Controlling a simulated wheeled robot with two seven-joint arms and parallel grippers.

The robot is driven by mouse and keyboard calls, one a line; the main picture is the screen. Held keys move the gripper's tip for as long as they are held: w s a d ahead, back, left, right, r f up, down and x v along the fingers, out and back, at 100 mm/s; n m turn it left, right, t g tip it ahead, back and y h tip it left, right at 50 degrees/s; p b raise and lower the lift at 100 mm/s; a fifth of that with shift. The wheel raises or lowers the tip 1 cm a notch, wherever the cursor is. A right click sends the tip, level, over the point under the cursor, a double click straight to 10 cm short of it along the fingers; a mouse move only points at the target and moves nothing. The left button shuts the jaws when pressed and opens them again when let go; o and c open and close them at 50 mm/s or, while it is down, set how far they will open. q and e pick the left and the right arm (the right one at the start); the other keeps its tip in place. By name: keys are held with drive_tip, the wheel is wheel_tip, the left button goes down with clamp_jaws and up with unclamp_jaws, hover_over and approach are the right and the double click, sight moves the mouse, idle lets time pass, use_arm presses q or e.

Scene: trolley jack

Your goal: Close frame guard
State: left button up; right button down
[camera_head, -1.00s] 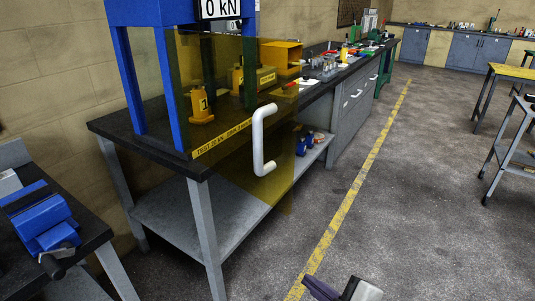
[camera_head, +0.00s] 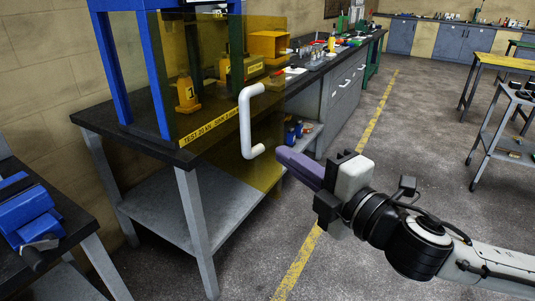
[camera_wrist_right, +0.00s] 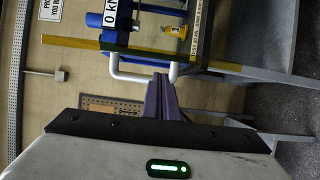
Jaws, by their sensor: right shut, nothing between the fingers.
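The frame guard is a see-through yellow panel (camera_head: 268,175) on the blue press frame (camera_head: 161,75). It reaches past the bench's front edge, as if swung outward. Its white U-shaped handle (camera_head: 245,122) stands upright in the head view. My right gripper (camera_head: 284,155) is shut and empty, with its purple fingers pointing left, just right of the handle's lower end. In the right wrist view, the fingers (camera_wrist_right: 158,78) overlap the white handle (camera_wrist_right: 146,80), and the guard (camera_wrist_right: 75,42) appears almost edge-on. I cannot tell if they touch. My left gripper is out of view.
The press stands on a dark-topped bench (camera_head: 100,120) with a grey lower shelf (camera_head: 165,208). A blue vise (camera_head: 28,218) is at the lower left. Trolleys stand at the right (camera_head: 505,130). The floor (camera_head: 400,130) right of the bench is clear.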

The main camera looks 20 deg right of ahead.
sight(268, 143)
drive_tip(key=x, duration=0.2)
drive_tip(key=p+x, duration=0.1)
drive_tip(key=x, duration=0.2)
drive_tip(key=shift+w+a+r, duration=0.1)
drive_tip(key=shift+w+r, duration=0.1)
drive_tip(key=shift+w, duration=0.1)
drive_tip(key=shift+w+a+f, duration=0.15)
drive_tip(key=shift+w, duration=0.45)
